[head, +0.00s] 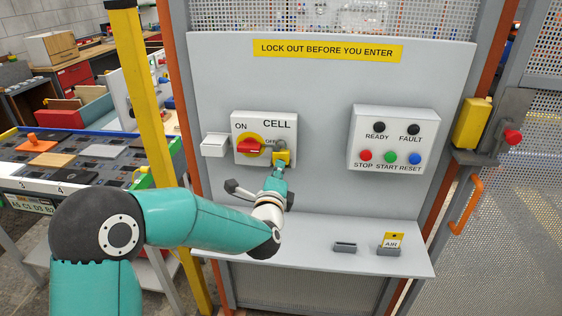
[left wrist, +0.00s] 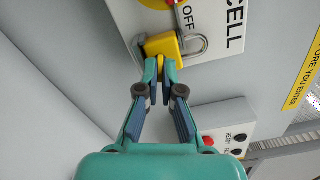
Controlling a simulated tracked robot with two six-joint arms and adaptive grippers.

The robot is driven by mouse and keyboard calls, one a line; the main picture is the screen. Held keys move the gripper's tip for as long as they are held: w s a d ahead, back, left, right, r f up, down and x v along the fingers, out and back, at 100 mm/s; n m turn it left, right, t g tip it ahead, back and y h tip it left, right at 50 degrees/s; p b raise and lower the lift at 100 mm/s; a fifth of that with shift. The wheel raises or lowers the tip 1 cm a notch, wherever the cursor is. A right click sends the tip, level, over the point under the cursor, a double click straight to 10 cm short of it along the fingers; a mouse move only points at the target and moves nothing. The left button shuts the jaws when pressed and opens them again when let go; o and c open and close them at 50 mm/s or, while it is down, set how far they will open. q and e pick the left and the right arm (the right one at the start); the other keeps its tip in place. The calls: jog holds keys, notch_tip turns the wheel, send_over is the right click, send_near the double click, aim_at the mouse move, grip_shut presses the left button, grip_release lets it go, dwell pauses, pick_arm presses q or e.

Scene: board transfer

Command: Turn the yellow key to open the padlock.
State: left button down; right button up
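The yellow padlock (head: 281,157) hangs at the lower right of the white CELL switch box (head: 284,125); it also shows in the left wrist view (left wrist: 165,47). Its silver shackle (left wrist: 203,44) shows there beside the yellow body; I cannot tell whether it is fully seated. My left gripper (head: 277,177) is just below the padlock. In the left wrist view its fingertips (left wrist: 160,72) are closed together on the yellow key (left wrist: 160,66) at the padlock's lower face. The fingers hide most of the key. My right gripper is not in view.
The red switch handle (head: 251,148) is left of the padlock. A small white holder (head: 214,145) is on the panel further left. A button box (head: 391,140) is at right. A shelf (head: 310,254) below carries a grey holder (head: 345,246) and a yellow AIR tag (head: 391,240).

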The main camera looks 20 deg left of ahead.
pick_arm(q)
jog(key=shift+f, duration=0.15)
jog(key=m+p, duration=0.2)
jog(key=m, duration=0.1)
jog(key=shift+m, duration=0.4)
jog(key=c, duration=1.2)
grip_release()
jog(key=shift+c, duration=0.2)
